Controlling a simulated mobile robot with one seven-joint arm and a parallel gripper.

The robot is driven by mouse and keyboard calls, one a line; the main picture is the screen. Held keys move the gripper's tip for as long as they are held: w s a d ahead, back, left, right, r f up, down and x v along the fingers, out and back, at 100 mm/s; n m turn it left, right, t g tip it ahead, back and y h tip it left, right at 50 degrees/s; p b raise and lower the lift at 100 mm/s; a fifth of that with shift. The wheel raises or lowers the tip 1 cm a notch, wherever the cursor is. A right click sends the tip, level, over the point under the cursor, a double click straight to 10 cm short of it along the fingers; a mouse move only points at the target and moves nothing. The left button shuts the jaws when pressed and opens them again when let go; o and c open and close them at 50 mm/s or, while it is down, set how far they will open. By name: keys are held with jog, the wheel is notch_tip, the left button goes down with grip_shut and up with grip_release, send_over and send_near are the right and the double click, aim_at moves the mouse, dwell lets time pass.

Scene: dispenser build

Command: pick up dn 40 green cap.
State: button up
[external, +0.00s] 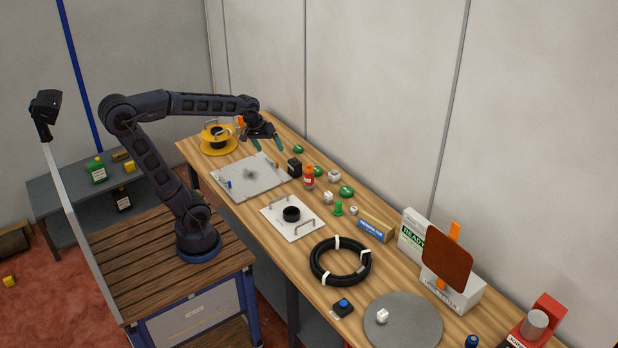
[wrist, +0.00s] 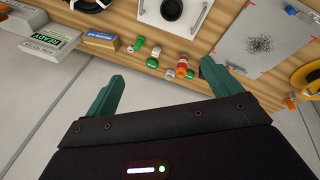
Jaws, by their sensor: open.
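Several green pieces lie along the table's wall side. In the external view one round green cap (external: 298,149) is just right of my gripper, a second green cap (external: 317,171) is beside the red bottle, and a third green cap (external: 346,191) is farther along. An upright green peg-like piece (external: 338,209) stands near them. I cannot tell which cap is DN 40. In the wrist view green caps show at the middle (wrist: 152,62) and near the right finger (wrist: 189,73). My gripper (external: 267,147) is open and empty above the table; its green fingers also show in the wrist view (wrist: 165,72).
A grey plate (external: 245,176) and yellow spool (external: 218,145) lie near the arm. The wall (external: 360,110) runs behind the table.

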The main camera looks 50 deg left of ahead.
jog(key=w+f+n+h, duration=0.1)
jog(key=w+f+n, duration=0.35)
jog(key=w, duration=0.75)
jog(key=n+g, duration=0.1)
jog(key=n, duration=1.5)
send_over(346, 190)
jog(key=s+a, duration=0.2)
jog(key=a, duration=0.1)
jog(key=shift+m+h, duration=0.25)
jog(key=shift+h, duration=0.15)
jog(key=f, duration=2.9)
jog(key=shift+w+d+f, duration=0.1)
jog(key=shift+w+f, duration=0.1)
jog(key=shift+f, duration=0.15)
jog(key=shift+d+x, duration=0.15)
jog(key=shift+x, duration=1.3)
jog(key=shift+d+x, duration=0.1)
jog(key=shift+x, duration=1.35)
jog(key=shift+r, duration=0.15)
jog(key=c, duration=1.1)
